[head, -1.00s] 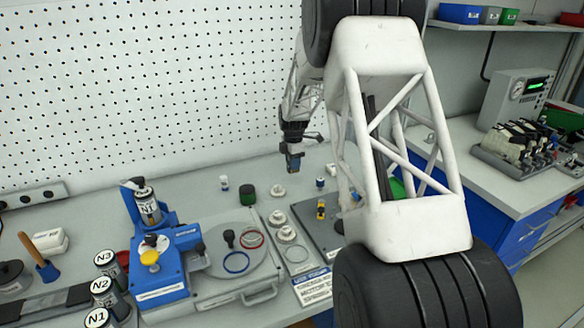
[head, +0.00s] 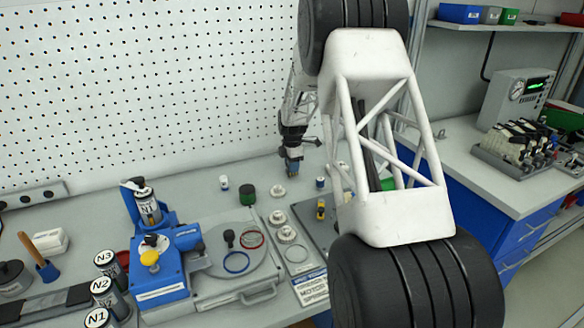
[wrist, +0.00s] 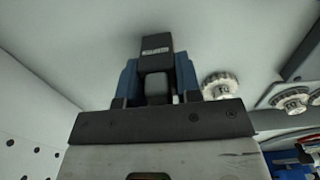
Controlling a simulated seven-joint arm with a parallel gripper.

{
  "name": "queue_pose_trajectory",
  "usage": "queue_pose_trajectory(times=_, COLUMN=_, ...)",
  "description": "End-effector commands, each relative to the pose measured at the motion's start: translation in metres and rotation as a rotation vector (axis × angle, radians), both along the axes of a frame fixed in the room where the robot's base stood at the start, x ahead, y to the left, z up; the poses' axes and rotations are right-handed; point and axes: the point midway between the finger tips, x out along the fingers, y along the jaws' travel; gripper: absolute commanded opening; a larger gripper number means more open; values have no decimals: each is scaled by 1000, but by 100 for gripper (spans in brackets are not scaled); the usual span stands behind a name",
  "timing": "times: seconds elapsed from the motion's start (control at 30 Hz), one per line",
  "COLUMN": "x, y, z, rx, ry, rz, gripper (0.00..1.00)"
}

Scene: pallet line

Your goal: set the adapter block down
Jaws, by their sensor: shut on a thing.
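My gripper (head: 292,171) hangs over the back of the grey bench, to the left of my big white arm link. In the wrist view its blue jaws (wrist: 157,80) are shut on a dark block with a small pale label, which I take to be the adapter block (wrist: 156,45). The block lies between the jaws and sticks out past them. Its lower end is too small in the head view to tell whether it touches the bench.
A white knurled ring (head: 278,191) stands close by the gripper; it also shows in the wrist view (wrist: 220,85). A green-black jar (head: 248,195) is to the left. A grey plate with a yellow part (head: 321,208) lies nearer. The pegboard wall (head: 130,80) rises behind.

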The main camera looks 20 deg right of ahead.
Motion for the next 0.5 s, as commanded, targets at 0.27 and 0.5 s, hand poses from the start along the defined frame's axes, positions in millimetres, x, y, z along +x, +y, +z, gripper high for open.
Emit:
queue_pose_trajectory(times=0.27, x=0, y=0, z=-8, rx=0, ry=-1, rz=0, gripper=7)
queue_pose_trajectory(times=0.5, x=0, y=0, z=-9, rx=0, ry=-1, rz=0, gripper=7)
